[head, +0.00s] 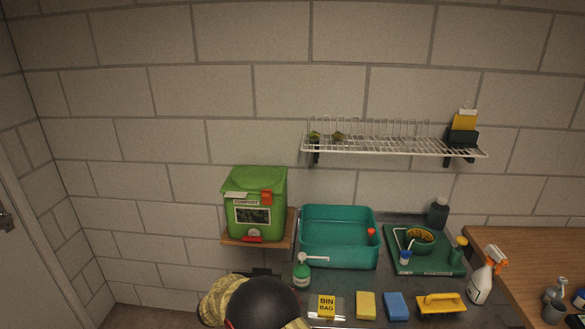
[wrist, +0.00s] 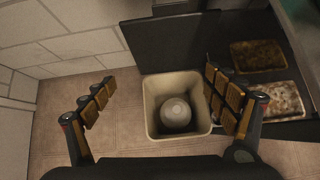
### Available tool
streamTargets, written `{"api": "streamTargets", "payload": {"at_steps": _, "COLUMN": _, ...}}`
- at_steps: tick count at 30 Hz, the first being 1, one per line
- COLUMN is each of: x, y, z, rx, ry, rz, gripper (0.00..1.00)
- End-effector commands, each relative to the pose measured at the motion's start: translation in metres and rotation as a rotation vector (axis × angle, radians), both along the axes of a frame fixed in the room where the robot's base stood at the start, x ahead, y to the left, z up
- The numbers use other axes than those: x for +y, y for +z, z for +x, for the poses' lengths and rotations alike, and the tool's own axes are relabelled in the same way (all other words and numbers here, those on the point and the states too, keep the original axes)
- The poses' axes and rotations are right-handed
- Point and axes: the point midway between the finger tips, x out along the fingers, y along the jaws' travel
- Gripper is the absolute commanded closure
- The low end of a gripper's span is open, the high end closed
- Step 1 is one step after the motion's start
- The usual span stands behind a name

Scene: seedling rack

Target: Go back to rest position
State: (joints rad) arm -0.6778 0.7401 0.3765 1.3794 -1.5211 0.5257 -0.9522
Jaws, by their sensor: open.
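My gripper (wrist: 160,80) is open in the wrist view, with its two padded fingers wide apart and nothing between them. A beige square bin (wrist: 150,112) stands on the tiled floor below and beyond the fingers, apart from them as far as I can tell. A pale round object (wrist: 175,113) lies inside the bin. In the head view, the gripper's fingers cannot be made out. A white wire rack (head: 390,150) hangs on the wall there, with two small green seedlings (head: 315,136) at its left end.
The counter holds a teal basin (head: 338,265), a green tray (head: 430,270), several sponges and a spray bottle (head: 481,282). A green compost bin (head: 256,205) sits on a wooden shelf at left. Two speckled trays (wrist: 257,56) lie on a dark surface. Floor left of the beige bin is clear.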

Motion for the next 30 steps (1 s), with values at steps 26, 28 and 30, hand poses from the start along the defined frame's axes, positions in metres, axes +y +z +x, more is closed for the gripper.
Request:
{"api": "streamTargets", "payload": {"at_steps": 26, "x": -0.251, "y": 0.259, "z": -0.061, "rx": -0.106, "ry": -0.992, "rz": 0.618, "gripper": 0.14}}
{"api": "streamTargets", "payload": {"at_steps": 28, "x": -0.278, "y": 0.28, "z": -0.083, "rx": -0.119, "ry": -1.111, "rz": 0.701, "gripper": 0.14}}
{"api": "streamTargets", "payload": {"at_steps": 30, "x": -0.302, "y": 0.299, "z": -0.108, "rx": -0.13, "ry": -1.227, "rz": 0.782, "gripper": 0.14}}
